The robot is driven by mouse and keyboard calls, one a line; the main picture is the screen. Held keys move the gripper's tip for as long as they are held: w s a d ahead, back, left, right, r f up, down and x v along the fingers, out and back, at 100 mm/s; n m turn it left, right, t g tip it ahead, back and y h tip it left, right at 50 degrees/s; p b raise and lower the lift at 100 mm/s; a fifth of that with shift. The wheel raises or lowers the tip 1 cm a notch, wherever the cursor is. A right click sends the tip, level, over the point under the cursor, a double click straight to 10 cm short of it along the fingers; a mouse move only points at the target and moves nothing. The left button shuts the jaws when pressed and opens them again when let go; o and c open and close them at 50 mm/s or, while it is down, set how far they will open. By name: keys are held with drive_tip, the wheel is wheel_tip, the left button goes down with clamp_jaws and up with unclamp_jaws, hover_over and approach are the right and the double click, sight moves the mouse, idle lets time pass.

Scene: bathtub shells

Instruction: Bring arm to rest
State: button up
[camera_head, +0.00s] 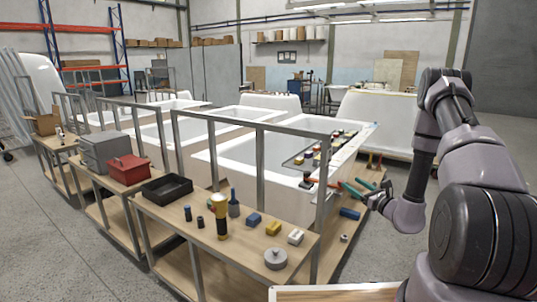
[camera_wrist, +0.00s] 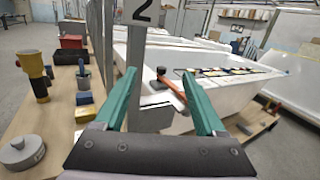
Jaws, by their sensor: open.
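My arm reaches in from the right in the head view. My gripper (camera_head: 352,187) is at its end, beside the front corner of the nearest white tub (camera_head: 212,170). In the wrist view my gripper (camera_wrist: 158,75) shows two green fingers spread wide apart, with nothing held between them. A hammer with an orange handle (camera_wrist: 173,89) appears beyond the fingers, at the tub's edge. It also shows in the head view (camera_head: 322,183), just left of the fingers. Whether a finger touches it cannot be told.
A wooden workbench (camera_head: 180,228) with a grey metal frame (camera_head: 260,165) stands left of my gripper. It bears a yellow-and-black flashlight (camera_head: 220,216), a black tray (camera_head: 167,188), a red toolbox (camera_head: 129,170) and a grey round part (camera_head: 276,259). Open floor lies at the right.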

drive_tip(key=s+a+r+n+g+y, duration=0.45)
drive_tip(key=a+r+n, duration=0.2)
drive_tip(key=r, duration=0.35)
drive_tip(key=s+a+r+n+g+y, duration=0.3)
drive_tip(key=a+r+n+g, duration=0.35)
drive_tip(key=r, duration=0.35)
drive_tip(key=s+a+r+n+g+h, duration=0.15)
drive_tip(key=s+r+n+h, duration=0.3)
drive_tip(key=s, duration=0.45)
drive_tip(key=s+a+r+n+g+h, duration=0.1)
drive_tip(key=s+r+n+g+h, duration=0.3)
drive_tip(key=s, duration=0.5)
drive_tip(key=s+d+r+n+t+h, duration=0.4)
drive_tip(key=s+d+r+t+h, duration=0.1)
drive_tip(key=s+d+r+t, duration=0.2)
drive_tip(key=shift+d+r+h, duration=0.3)
drive_tip(key=shift+d+h, duration=0.1)
drive_tip(key=shift+d, duration=0.25)
drive_tip(key=shift+s, duration=0.1)
